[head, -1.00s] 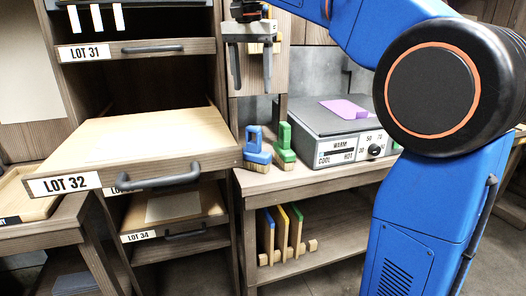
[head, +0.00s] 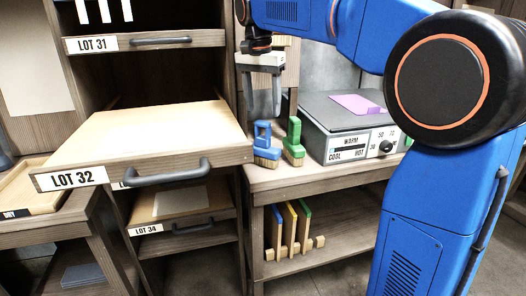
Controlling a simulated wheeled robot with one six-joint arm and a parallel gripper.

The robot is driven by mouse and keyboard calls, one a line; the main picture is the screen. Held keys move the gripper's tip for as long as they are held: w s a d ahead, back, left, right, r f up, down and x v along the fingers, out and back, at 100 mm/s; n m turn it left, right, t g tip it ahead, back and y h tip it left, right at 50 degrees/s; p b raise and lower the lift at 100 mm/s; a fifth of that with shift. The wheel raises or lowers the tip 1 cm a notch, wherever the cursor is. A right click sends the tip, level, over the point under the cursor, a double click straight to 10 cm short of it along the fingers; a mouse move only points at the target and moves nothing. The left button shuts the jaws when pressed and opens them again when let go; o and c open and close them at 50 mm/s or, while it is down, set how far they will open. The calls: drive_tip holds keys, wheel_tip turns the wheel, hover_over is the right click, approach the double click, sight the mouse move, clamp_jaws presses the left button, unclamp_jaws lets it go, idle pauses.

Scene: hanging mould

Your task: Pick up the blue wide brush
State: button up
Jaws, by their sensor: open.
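The blue wide brush (head: 265,151) stands bristles-down on the wooden bench top (head: 290,176), near its left front edge. It has a loop-shaped blue handle and tan bristles. A similar green brush (head: 293,142) stands just to its right, close beside it. My gripper (head: 262,110) is above the blue brush, pointing down, with its jaws open and apart. Its fingertips are near the height of the top of the handle. I cannot tell whether the fingers straddle the handle or hang behind it. Nothing is held.
A pulled-out drawer labelled LOT 32 (head: 125,150) juts out at left, close to the brush. A grey hot plate (head: 345,120) with a purple sheet stands right of the brushes. Boards in a rack (head: 290,230) sit on the shelf below.

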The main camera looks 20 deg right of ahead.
sight(263, 121)
drive_tip(key=shift+f, duration=3.25)
clamp_jaws()
drive_tip(key=shift+r, duration=1.65)
drive_tip(key=shift+s+r, duration=0.2)
drive_tip(key=s, duration=1.7)
drive_tip(key=shift+s, duration=0.3)
